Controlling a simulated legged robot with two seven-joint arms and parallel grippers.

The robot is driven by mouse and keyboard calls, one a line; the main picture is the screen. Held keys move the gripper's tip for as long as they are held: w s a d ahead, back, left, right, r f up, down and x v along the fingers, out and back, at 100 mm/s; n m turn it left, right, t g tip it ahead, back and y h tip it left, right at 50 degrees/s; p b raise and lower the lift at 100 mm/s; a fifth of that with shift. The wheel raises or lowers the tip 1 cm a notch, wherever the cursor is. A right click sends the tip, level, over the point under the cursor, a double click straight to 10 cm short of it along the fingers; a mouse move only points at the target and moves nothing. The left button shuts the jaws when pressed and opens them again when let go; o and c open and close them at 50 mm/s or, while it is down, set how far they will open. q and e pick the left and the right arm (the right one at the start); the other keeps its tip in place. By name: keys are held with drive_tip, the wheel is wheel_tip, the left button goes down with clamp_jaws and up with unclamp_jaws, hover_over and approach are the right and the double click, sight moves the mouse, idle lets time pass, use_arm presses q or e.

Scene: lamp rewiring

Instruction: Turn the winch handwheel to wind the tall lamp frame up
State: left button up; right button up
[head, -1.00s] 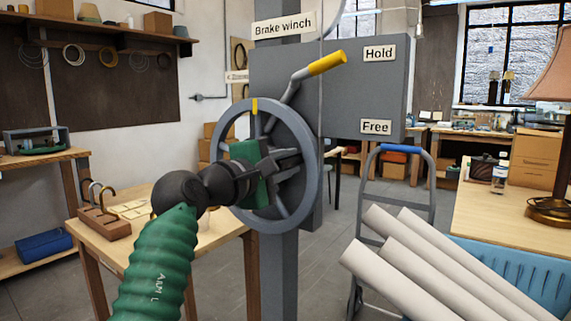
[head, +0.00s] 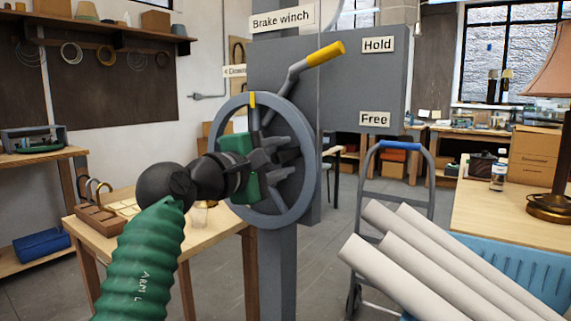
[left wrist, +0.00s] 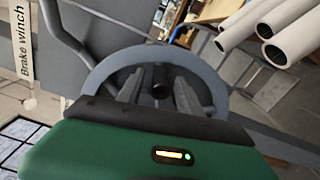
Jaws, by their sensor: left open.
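The grey winch handwheel (head: 306,190) stands upright on the grey post in the head view, with a yellow mark at its top rim. My left gripper (head: 280,155) is in front of the wheel's hub, its fingers spread apart and pointing at the middle of the wheel. In the left wrist view the open fingers (left wrist: 158,88) lie either side of the dark round hub, and the wheel's rim (left wrist: 98,75) arches behind them. I cannot tell whether the fingers touch the wheel. The yellow-tipped brake lever (head: 325,53) points up toward the "Hold" label (head: 378,45). The lamp frame is not clearly visible.
A "Free" label (head: 375,119) sits lower on the grey winch panel (head: 345,90). Several pale tubes (head: 420,260) lie at the front right. A hand truck (head: 403,180) stands behind them. A wooden table (head: 125,235) is left of the post.

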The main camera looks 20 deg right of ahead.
use_arm(q)
drive_tip(key=b+v, duration=0.9)
drive_tip(key=v, duration=0.6)
drive_tip(key=shift+f, duration=0.1)
